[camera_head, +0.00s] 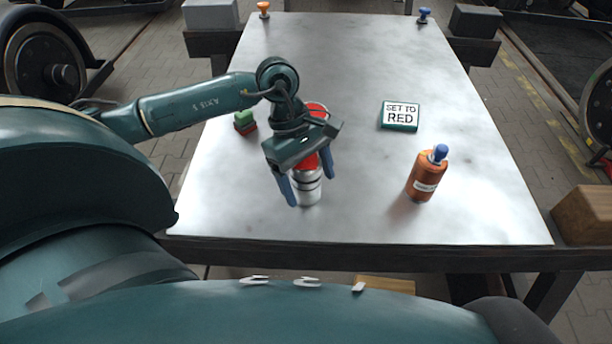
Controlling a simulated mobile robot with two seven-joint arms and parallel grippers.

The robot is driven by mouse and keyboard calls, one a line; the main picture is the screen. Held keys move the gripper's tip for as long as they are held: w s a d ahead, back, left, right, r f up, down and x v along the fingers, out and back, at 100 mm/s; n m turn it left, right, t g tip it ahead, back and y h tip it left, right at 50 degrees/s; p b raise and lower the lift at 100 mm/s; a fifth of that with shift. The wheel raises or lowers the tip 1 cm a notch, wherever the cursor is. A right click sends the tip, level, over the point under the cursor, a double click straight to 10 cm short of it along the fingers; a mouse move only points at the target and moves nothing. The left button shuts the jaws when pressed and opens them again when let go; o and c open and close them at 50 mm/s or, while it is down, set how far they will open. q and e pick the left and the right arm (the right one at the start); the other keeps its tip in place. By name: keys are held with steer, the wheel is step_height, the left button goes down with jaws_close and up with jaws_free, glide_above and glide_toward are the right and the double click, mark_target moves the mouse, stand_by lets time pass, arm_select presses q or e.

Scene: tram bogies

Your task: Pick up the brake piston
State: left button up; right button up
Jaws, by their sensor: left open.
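A silver cylinder with dark bands (308,192), which looks like the brake piston, stands upright near the front middle of the metal table (360,222). My left gripper (309,184) is open over it, pointing down, with one blue finger on each side. I cannot tell whether the fingers touch it. The gripper body hides its upper part. Red surfaces show beside and behind the gripper; I cannot tell whether they all belong to the cylinder. My right gripper is not in view.
An orange bottle with a blue cap (425,178) stands to the right. A sign reading "SET TO RED" (400,116) lies behind it. A green and red block (245,123) is at left. Orange (263,10) and blue (424,16) knobs stand at the far corners. The table's far middle is clear.

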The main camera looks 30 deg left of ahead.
arm_select(q)
steer(key=c, duration=1.1)
